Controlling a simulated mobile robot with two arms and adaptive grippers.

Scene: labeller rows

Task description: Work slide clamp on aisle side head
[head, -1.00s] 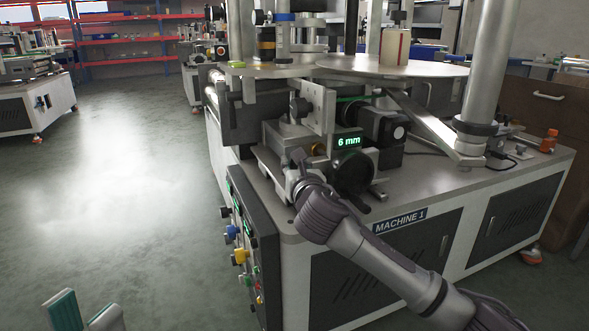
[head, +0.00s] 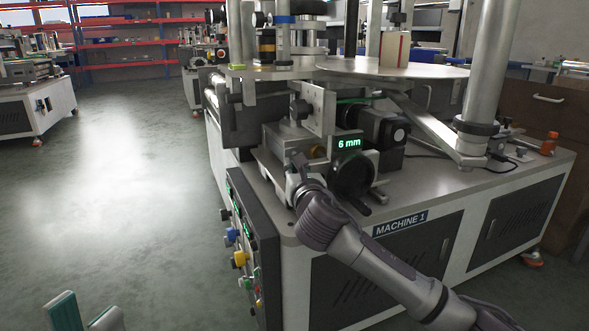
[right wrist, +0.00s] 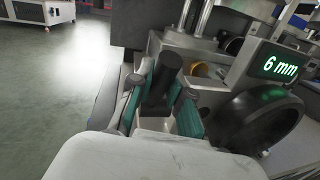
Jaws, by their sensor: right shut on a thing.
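The aisle side head (head: 318,110) sits on the near corner of Machine 1, with a green "6 mm" readout (head: 348,143) and a black handwheel (head: 353,174) below it. My right arm reaches in from the lower right, and its gripper (head: 294,178) is at the slide left of the handwheel. In the right wrist view the green-padded fingers (right wrist: 160,100) stand on both sides of a black slide clamp lever (right wrist: 163,76) and are shut on it. My left gripper (head: 84,314) shows its two fingers spread apart and empty at the bottom left, above the floor.
A control panel (head: 243,245) with coloured knobs is on the machine's near side. A round table (head: 392,69) and a slanted metal arm (head: 430,130) stand above the bench. The aisle floor (head: 110,200) to the left is clear.

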